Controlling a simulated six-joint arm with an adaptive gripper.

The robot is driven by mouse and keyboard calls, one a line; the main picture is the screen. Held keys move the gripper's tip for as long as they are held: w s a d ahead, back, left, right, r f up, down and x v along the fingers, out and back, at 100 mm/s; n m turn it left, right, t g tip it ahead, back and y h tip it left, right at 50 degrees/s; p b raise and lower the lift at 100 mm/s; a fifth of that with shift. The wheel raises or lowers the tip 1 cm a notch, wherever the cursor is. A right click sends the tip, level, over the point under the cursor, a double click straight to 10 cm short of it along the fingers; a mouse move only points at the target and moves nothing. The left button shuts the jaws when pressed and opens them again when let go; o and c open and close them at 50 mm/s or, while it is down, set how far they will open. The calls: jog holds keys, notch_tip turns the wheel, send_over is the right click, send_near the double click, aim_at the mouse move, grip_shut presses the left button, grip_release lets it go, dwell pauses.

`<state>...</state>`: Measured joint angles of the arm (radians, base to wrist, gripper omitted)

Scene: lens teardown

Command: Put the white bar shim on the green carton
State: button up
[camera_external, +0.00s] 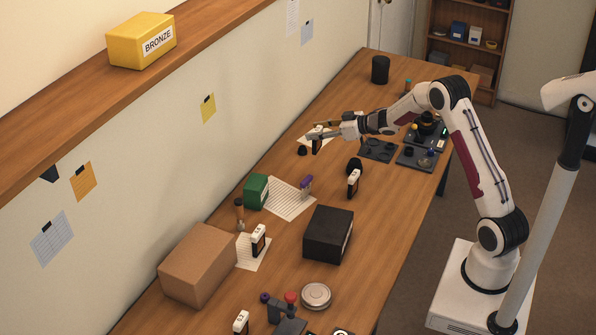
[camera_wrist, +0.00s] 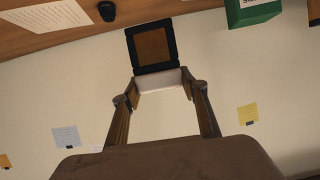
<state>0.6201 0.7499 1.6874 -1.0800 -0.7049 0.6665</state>
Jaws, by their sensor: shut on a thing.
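My gripper (camera_external: 322,132) is shut on a white bar shim, a white bar (camera_wrist: 160,80) with a black square frame (camera_wrist: 152,46) around a brown middle. In the wrist view the two fingertips press on the ends of the white bar. In the external view the shim (camera_external: 317,145) hangs upright under the fingers, over the far half of the table. The green carton (camera_external: 256,191) stands on the table to the lower left of my gripper, near the wall. It also shows at the top right of the wrist view (camera_wrist: 260,14). Its top is partly visible and looks bare.
Similar white-topped black pieces stand on the table (camera_external: 354,182), one on a paper by the brown box (camera_external: 197,264). A black box (camera_external: 328,235) stands right of the carton. A purple piece (camera_external: 306,182) lies on a paper sheet (camera_external: 287,200) beside the carton. Dark trays (camera_external: 418,156) lie under my arm.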

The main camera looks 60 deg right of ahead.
jog(key=w+a+r+n+y, duration=0.1)
jog(key=w+a+r, duration=0.2)
jog(key=a, duration=0.4)
jog(key=w+a+r+n+y, duration=0.1)
jog(key=w+a+r, duration=0.2)
jog(key=a, duration=0.5)
jog(key=w+a+r+n+g+y, duration=0.1)
jog(key=w+a+r+y, duration=0.1)
jog(key=w+a, duration=0.3)
jog(key=a+r, duration=0.1)
jog(key=a, duration=0.2)
jog(key=shift+w+a+r+n, duration=0.15)
jog(key=shift+w+a+n, duration=0.1)
jog(key=shift+w+n, duration=0.15)
notch_tip(320, 180, down, 6)
jog(key=shift+f, duration=2.05)
jog(key=shift+f, duration=0.1)
